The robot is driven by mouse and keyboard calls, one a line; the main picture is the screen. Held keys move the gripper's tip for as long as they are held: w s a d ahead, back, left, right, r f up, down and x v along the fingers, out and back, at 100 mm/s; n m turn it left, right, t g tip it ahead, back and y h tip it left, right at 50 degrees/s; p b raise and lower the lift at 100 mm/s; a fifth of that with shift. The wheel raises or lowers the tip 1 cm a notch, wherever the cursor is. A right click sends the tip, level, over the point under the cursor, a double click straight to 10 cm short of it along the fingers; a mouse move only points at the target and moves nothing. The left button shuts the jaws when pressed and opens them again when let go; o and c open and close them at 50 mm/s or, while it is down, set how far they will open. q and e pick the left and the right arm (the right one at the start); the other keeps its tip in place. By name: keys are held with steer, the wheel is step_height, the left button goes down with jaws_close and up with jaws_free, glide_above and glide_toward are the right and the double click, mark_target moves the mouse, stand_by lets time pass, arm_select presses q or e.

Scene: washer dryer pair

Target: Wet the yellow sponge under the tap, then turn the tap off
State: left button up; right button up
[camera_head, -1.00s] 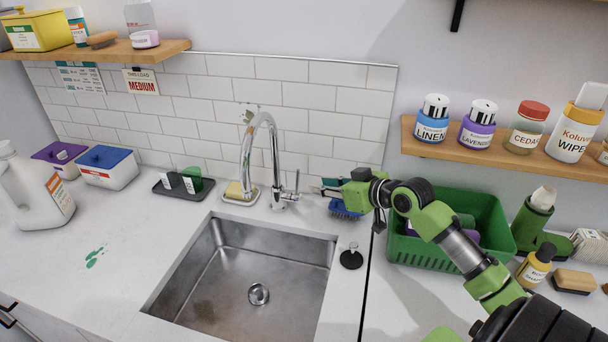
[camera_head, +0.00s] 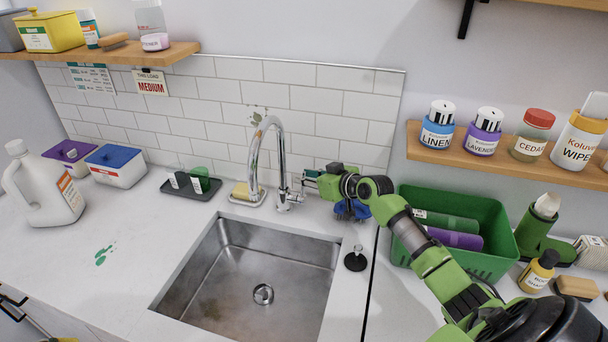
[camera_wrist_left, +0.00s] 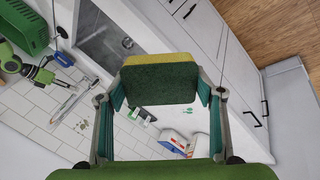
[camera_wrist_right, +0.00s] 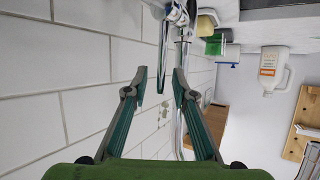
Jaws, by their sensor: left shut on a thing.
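A yellow sponge with a dark green face (camera_wrist_left: 158,82) is held between the fingers of my left gripper (camera_wrist_left: 160,92) in the left wrist view. That gripper does not show clearly in the head view. The chrome tap (camera_head: 281,165) stands behind the sink (camera_head: 222,280), its spout arching forward; I see no water stream. Its thin side lever (camera_head: 299,183) is on the right. My right gripper (camera_head: 308,177) is beside the lever.
A dish with a yellow block (camera_head: 241,191) sits left of the tap, beside a dark tray (camera_head: 186,192). A green basket (camera_head: 490,262) stands right. The counter's left front is mostly clear.

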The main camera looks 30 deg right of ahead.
steer(key=shift+w+a+f, duration=0.1)
steer(key=shift+w+f, duration=0.1)
steer(key=shift+w, duration=0.2)
jaws_close()
steer(key=shift+s+a+f+t+b, duration=0.2)
steer(key=shift+s+t+b, duration=0.1)
steer(key=shift+b, duration=0.1)
steer(key=shift+s+a+r+n+t+h, duration=0.15)
steer(key=shift+a+n+t+h, duration=0.15)
steer(key=shift+n, duration=0.2)
jaws_free()
